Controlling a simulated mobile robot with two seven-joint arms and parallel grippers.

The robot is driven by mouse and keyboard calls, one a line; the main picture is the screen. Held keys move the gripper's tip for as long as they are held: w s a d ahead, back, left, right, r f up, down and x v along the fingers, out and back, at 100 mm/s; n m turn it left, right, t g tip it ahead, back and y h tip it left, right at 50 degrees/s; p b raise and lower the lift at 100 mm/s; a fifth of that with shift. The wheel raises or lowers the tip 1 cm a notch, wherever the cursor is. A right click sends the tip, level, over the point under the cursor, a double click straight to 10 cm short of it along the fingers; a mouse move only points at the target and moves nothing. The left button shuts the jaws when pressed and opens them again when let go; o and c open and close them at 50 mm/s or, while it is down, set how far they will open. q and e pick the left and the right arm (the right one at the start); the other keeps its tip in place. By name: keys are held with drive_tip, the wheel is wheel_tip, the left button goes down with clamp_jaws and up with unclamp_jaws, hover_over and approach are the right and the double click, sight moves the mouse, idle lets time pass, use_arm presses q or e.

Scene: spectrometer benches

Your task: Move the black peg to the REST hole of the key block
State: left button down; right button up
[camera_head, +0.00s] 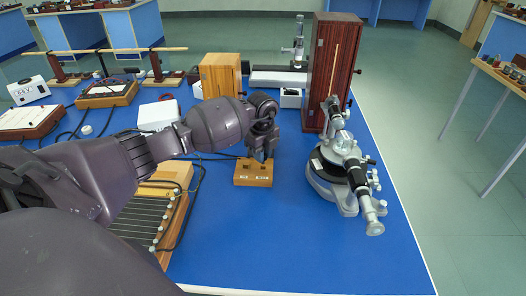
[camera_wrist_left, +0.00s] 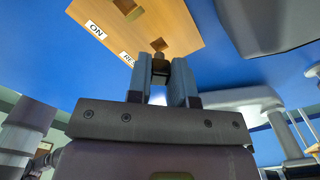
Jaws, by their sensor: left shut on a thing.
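The wooden key block (camera_head: 253,178) stands on the blue bench below my left gripper (camera_head: 262,152). In the left wrist view the block (camera_wrist_left: 165,18) shows an ON label (camera_wrist_left: 96,29) and a label reading "RE", partly hidden by a finger. One dark hole (camera_wrist_left: 129,8) lies near ON, and another dark opening (camera_wrist_left: 158,44) lies near the second label. My left gripper (camera_wrist_left: 161,75) is shut on the black peg (camera_wrist_left: 159,67), whose end points at the opening by the second label. I cannot tell whether the peg's tip is inside it. My right gripper is not in view.
A spectrometer (camera_head: 340,165) stands close to the right of the block, with a tall wooden box (camera_head: 331,75) behind it. A wooden rheostat-like box with black rods (camera_head: 150,215) is at left. Bench is clear in front of the block.

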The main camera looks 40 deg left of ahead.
use_arm(q)
drive_tip(key=shift+f, duration=0.55)
drive_tip(key=shift+f+b, duration=0.45)
drive_tip(key=shift+f, duration=0.45)
drive_tip(key=c, duration=0.9)
unclamp_jaws()
drive_tip(key=shift+c, duration=0.2)
drive_tip(key=shift+r, duration=0.55)
wheel_tip(320, 180, up, 10)
drive_tip(key=shift+f+p, duration=0.15)
drive_tip(key=shift+p, duration=0.55)
drive_tip(key=shift+s, duration=0.1)
